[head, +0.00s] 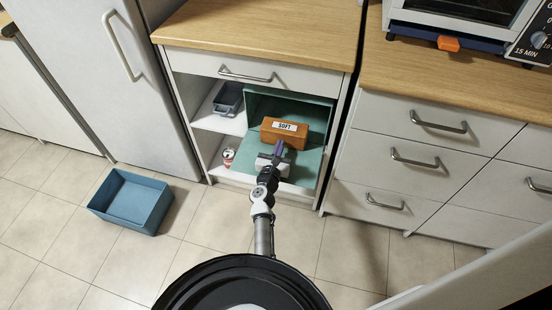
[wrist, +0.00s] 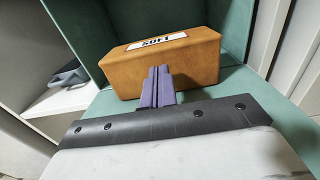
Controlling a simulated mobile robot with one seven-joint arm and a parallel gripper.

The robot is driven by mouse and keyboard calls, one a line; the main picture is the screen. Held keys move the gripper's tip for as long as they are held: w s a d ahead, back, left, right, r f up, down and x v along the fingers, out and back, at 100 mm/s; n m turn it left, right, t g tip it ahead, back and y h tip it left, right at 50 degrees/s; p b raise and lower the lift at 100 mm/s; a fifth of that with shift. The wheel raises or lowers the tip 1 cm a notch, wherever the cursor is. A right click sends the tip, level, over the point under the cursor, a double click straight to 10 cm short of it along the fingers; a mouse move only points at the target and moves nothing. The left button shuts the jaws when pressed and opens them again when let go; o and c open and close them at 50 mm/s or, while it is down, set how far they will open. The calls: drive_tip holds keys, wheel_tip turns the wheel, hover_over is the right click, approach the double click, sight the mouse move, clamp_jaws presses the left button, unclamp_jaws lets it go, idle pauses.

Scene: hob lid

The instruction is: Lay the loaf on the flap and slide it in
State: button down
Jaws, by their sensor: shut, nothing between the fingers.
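The loaf is an orange-brown block (head: 290,137) with a white label reading "SOFT". It lies inside the green-lined compartment of the low cabinet, on the green floor or flap (head: 307,167). In the wrist view the loaf (wrist: 195,68) sits upright just beyond my fingers, with green walls behind it. My gripper (head: 278,148) is shut and empty, its purple fingers at the loaf's near face. In the wrist view the fingertips (wrist: 158,72) overlap the lower front of the loaf; I cannot tell whether they touch it. The loaf's underside is hidden.
A grey bin (head: 228,98) stands on the shelf left of the green compartment, and a can (head: 228,157) stands below it. A blue open box (head: 131,201) is on the floor at left. A drawer unit (head: 422,155) stands to the right. The tiled floor between is clear.

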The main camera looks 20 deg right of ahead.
sight(287, 123)
drive_tip(key=shift+w+d, duration=0.25)
drive_tip(key=shift+w, duration=0.1)
drive_tip(key=b+x, duration=0.5)
drive_tip(key=x, duration=0.5)
drive_tip(key=shift+w+d+f, duration=0.1)
drive_tip(key=shift+w+d, duration=0.1)
drive_tip(key=shift+w, duration=0.2)
drive_tip(key=shift+s, duration=0.2)
drive_tip(key=shift+s+a, duration=0.3)
drive_tip(key=shift+s, duration=0.1)
drive_tip(key=p+v, duration=0.2)
drive_tip(key=v, duration=1.1)
drive_tip(key=shift+w, duration=0.1)
